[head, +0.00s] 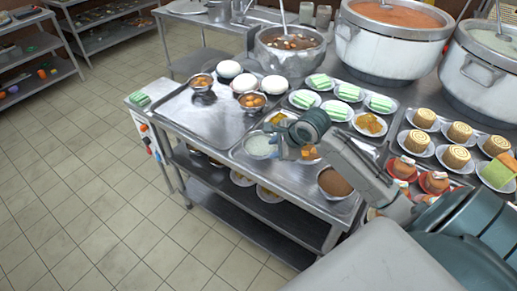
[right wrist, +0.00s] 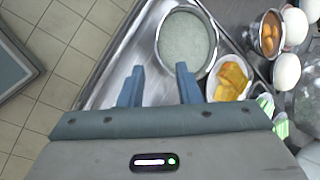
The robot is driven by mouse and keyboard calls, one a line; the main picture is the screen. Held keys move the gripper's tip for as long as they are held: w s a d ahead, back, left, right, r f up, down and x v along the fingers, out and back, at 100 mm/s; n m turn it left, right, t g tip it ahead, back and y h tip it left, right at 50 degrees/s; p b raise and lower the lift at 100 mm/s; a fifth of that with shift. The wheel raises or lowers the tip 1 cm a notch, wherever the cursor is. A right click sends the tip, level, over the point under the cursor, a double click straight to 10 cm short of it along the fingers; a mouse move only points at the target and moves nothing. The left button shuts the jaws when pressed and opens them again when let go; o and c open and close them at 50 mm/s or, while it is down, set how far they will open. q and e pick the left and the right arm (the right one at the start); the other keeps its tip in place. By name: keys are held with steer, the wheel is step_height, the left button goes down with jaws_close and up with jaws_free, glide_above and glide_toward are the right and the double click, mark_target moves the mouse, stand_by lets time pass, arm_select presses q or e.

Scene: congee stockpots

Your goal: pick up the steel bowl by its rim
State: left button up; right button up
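A round steel bowl (head: 259,145) holding something pale and grainy stands upright near the front edge of the steel counter. It also shows in the right wrist view (right wrist: 186,42), top centre. My right gripper (head: 283,148) is just right of this bowl in the head view. In the right wrist view the right gripper (right wrist: 160,69) is open, with a clear gap between its fingers. One fingertip overlaps the bowl's near rim in the picture and the other lies outside it. I cannot tell whether they touch. My left gripper is not in view.
A plate of orange pieces (right wrist: 232,80) lies close beside the bowl. A bowl with brown contents (head: 335,182) stands at the counter's front right. White domed items (head: 275,85), plates of green pieces (head: 348,92) and large stockpots (head: 385,50) stand behind. Bare counter (head: 205,115) lies left.

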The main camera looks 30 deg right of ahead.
mark_target(262, 156)
steer(key=x, duration=0.5)
steer(key=shift+p+x, duration=0.75)
steer(key=shift+x, duration=1.95)
jaws_close()
